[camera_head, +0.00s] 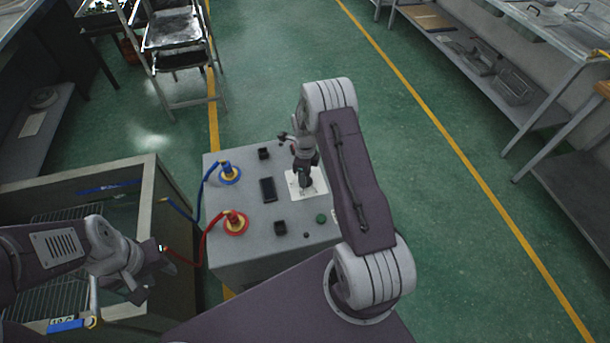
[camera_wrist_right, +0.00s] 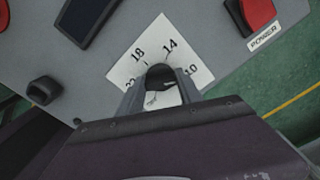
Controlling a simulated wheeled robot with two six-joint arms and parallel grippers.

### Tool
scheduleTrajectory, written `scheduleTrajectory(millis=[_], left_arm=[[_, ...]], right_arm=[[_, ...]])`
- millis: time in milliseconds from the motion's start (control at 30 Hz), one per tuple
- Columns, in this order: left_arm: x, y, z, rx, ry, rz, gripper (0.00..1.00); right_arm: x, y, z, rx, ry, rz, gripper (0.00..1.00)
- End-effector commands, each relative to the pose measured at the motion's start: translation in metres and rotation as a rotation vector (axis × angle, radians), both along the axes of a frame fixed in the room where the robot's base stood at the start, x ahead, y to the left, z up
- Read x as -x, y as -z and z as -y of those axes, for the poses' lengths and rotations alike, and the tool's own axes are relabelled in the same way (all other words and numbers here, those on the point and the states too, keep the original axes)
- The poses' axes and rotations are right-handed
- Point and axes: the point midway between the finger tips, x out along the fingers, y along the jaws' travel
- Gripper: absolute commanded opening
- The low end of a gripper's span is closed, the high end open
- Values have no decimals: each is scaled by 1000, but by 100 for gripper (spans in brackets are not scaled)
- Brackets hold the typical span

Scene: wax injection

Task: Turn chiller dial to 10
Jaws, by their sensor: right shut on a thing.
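The chiller (camera_head: 240,250) is a grey box with controls on its top panel. Its white dial card (camera_head: 319,184) lies near the panel's right side, with my right gripper (camera_head: 305,183) down over it. In the right wrist view the card (camera_wrist_right: 188,60) shows 18, 14 and 10, with another number partly hidden at left. The dark dial knob (camera_wrist_right: 160,73) sits between the fingers of my right gripper (camera_wrist_right: 160,92), which is shut on it. The knob's pointer cannot be made out clearly. My left gripper (camera_head: 142,278) is over the open tank; its opening is unclear.
Blue (camera_head: 230,173) and red (camera_head: 236,222) hose fittings stand on the panel, with hoses running left to the metal tank (camera_head: 150,200). A green button (camera_head: 321,218) and dark knobs are near the card. A red switch (camera_wrist_right: 257,12) sits by the POWER label.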

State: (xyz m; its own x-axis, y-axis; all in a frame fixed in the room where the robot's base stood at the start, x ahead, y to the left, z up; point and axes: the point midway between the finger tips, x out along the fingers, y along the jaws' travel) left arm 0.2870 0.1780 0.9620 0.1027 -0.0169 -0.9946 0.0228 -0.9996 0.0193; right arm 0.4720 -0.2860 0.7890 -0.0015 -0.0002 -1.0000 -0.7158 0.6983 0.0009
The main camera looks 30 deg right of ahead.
Motion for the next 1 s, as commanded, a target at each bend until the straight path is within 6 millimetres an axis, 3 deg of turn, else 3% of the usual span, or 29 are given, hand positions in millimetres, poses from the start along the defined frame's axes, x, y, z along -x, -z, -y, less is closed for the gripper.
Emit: scheduleTrajectory(millis=[300, 333, 400, 733, 1000], left_arm=[[0, -1, 0, 0, 0, 0, 36], [0, -1, 0, 0, 0, 0, 36], [0, -1, 0, 0, 0, 0, 36], [0, 0, 0, 0, 0, 0, 36], [0, 3, 0, 0, 0, 0, 36]], right_arm=[[-4, -3, 1, 3, 4, 13, 1], [-4, -3, 1, 2, 4, 12, 50], [-3, -3, 1, 2, 4, 11, 64], [-2, -5, 1, 1, 2, 6, 64], [-3, -61, 1, 1, 3, 10, 64]])
